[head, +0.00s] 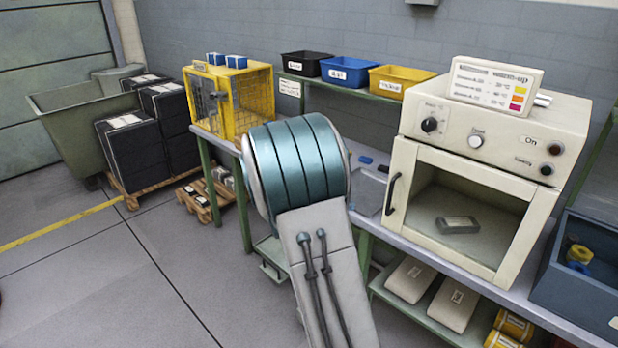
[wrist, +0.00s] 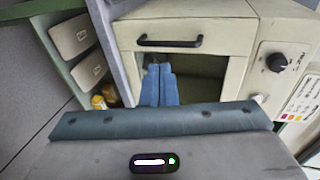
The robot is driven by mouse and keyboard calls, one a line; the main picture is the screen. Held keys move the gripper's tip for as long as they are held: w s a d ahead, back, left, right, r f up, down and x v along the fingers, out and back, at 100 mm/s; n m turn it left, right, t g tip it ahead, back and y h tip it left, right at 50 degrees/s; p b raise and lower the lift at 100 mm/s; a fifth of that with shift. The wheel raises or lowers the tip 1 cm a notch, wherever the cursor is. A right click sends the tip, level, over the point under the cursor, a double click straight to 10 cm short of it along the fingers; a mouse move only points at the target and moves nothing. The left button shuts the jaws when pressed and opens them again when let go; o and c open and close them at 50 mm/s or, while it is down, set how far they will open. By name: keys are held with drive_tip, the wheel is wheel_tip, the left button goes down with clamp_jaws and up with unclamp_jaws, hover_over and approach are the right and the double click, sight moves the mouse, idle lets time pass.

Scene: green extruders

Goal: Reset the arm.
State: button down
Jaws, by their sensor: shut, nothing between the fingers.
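My arm stands in the middle of the head view, with its teal joint and grey link in front of the bench. My gripper is hidden in that view. In the wrist view my gripper (wrist: 160,70) shows as two blue fingers side by side, shut and empty. The fingers appear in front of the window of the cream oven (wrist: 200,30), below its black handle in the picture. Whether they touch the door cannot be told. In the head view the oven (head: 480,165) is closed, with a dark grey block (head: 457,224) seen inside through the window.
The bench (head: 385,226) runs along the wall. It carries a yellow cage box (head: 255,98) and a blue-grey bin (head: 585,275). Black, blue and yellow bins (head: 401,77) stand on the shelf above. Pale packs (head: 453,303) lie on the lower shelf.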

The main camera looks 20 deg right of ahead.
drive_tip(key=a+r+n+t+y, duration=0.3)
drive_tip(key=a+n+y, duration=0.3)
drive_tip(key=a+n, duration=0.3)
drive_tip(key=a+r+n+t+y, duration=0.3)
drive_tip(key=a+n+y, duration=0.45)
drive_tip(key=a, duration=0.25)
drive_tip(key=s+a+n+g+y, duration=0.25)
drive_tip(key=s+a+n, duration=0.35)
drive_tip(key=s+n, duration=0.4)
drive_tip(key=s+d+f+n+g+h, duration=0.1)
drive_tip(key=s+n+g, duration=0.4)
drive_tip(key=s, duration=0.9)
drive_tip(key=shift+s+d+f+n+h, duration=0.25)
drive_tip(key=shift+s+f+n+h, duration=0.15)
drive_tip(key=shift+n+h, duration=0.2)
drive_tip(key=shift+d, duration=0.15)
